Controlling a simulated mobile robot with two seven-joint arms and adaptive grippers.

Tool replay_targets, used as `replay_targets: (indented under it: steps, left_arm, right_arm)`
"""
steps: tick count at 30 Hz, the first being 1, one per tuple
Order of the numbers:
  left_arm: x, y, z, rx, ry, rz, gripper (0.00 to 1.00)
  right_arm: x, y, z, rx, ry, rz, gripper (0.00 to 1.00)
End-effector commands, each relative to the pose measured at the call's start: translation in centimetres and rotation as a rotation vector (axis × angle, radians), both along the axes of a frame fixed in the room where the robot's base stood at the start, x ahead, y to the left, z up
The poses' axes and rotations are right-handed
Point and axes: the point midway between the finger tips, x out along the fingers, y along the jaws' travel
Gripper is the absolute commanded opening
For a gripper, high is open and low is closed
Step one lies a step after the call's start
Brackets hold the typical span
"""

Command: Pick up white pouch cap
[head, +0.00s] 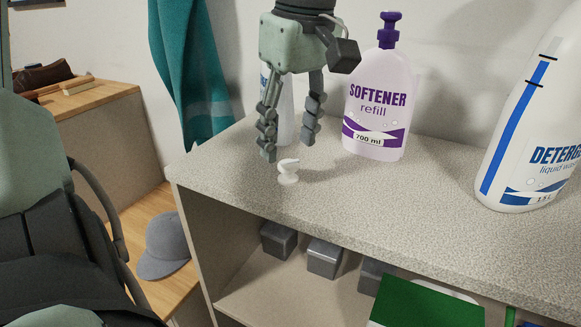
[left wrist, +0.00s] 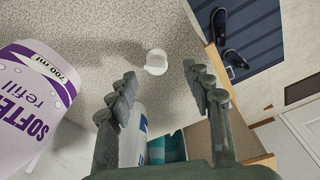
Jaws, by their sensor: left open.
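The white pouch cap (head: 288,171) stands on the speckled shelf top (head: 240,170), near its front left part. In the left wrist view the cap (left wrist: 156,62) shows as a small white round piece ahead of the fingertips. My left gripper (head: 287,150) is open, pointing down, above and just behind the cap, with nothing between its fingers. In the left wrist view its two fingers (left wrist: 160,75) are spread apart with the cap between their lines, a little beyond the tips. My right gripper is not in view.
A softener refill pouch (head: 375,105) with a purple cap stands right of my gripper. A white bottle (head: 284,110) stands behind the fingers, partly hidden. A large detergent bottle (head: 530,140) is at right. Grey boxes (head: 324,258) sit on the lower shelf. A teal towel (head: 190,70) hangs behind.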

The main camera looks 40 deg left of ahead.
Motion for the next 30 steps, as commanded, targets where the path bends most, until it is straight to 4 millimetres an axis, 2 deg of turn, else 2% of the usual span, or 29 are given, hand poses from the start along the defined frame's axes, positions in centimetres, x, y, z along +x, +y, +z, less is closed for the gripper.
replay_targets:
  steps: [7,16,24,30]
  left_arm:
    - [0.4,0.7,-3.5,-0.002,0.002,0.000,0.50]
    - [0.4,0.8,-4.0,-0.001,-0.001,0.002,0.50]
    - [0.4,0.8,-4.0,0.000,-0.001,0.002,0.18]
    - [0.4,0.8,-4.0,0.000,-0.001,0.002,0.13]
  right_arm:
    - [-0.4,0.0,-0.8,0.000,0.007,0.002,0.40]
    - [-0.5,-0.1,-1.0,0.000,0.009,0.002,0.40]
    - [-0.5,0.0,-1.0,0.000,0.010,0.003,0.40]
    - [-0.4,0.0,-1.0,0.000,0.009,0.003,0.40]
